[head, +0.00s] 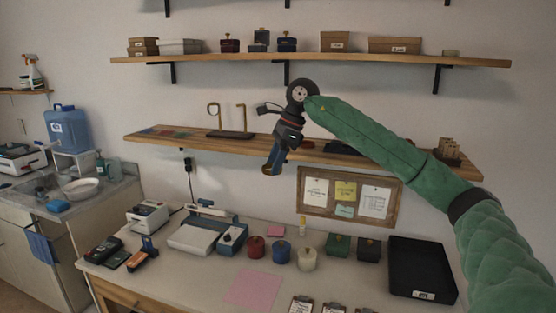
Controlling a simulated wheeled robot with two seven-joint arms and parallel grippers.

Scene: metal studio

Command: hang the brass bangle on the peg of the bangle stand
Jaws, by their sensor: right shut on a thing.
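The bangle stand (231,134) is on the middle wall shelf, with a dark base and two thin brass uprights. The left upright has a loop-like shape at its top; I cannot tell whether that is part of the stand. The right upright has a short peg-like tip. My right gripper (270,171) points down in front of the shelf, to the right of the stand and apart from it. It is shut on a small brass-coloured thing at its fingertips, which seems to be the brass bangle, mostly hidden. My left gripper is not in view.
The middle shelf (160,139) also holds flat coloured pieces at left and dark items at right. An upper shelf (200,59) with boxes runs above. Below, a bench carries a scale (198,234), several jars and a black tray (421,268). Wall space left of my gripper is open.

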